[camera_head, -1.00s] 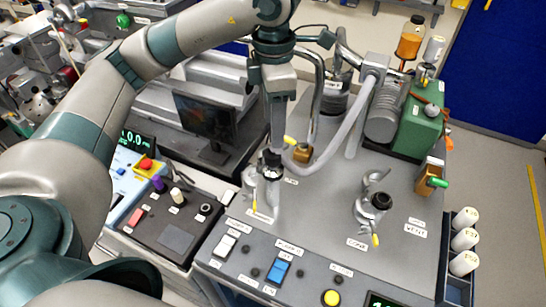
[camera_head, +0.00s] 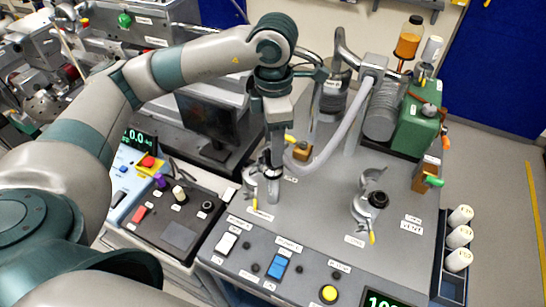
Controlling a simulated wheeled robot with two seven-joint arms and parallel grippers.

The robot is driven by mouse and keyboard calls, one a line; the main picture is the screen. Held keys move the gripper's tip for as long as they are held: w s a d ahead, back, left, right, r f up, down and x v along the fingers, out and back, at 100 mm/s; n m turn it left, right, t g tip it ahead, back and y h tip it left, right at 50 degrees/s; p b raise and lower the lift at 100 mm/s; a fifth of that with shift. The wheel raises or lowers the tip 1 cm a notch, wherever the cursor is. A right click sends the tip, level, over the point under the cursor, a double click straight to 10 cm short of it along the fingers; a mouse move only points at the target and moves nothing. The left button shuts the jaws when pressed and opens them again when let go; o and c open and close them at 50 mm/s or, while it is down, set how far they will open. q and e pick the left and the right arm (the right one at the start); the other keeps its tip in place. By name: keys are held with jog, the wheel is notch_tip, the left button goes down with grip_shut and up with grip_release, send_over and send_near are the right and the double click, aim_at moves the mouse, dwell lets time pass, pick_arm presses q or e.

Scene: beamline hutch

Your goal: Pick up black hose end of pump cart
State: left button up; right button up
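The pump cart (camera_head: 330,225) has a grey top with labels and a front button panel. A pale grey hose (camera_head: 345,135) curves down from the pump at the back to the left port. Its black end (camera_head: 268,168) is at that port, largely hidden by my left gripper. My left gripper (camera_head: 275,158) points straight down over the hose end, touching or nearly touching it. I see it edge-on, so whether its fingers are closed is unclear. A metal clamp with a yellow tip (camera_head: 252,190) stands beside it. My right gripper is not in view.
A second clamped port with a black cap (camera_head: 379,199) stands to the right. A monitor (camera_head: 208,122) stands to the left. The cart top between the ports is clear.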

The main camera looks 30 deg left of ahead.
pick_arm(q)
jog(key=shift+a+f+p, duration=0.1)
jog(key=shift+f+p, duration=0.2)
jog(key=shift+p, duration=0.1)
notch_tip(320, 180, down, 2)
jog(key=shift+f+p, duration=0.1)
jog(key=shift+p, duration=0.45)
jog(key=shift+f, duration=0.7)
jog(key=shift+c, duration=0.2)
jog(key=c, duration=1.2)
jog(key=shift+r, duration=0.15)
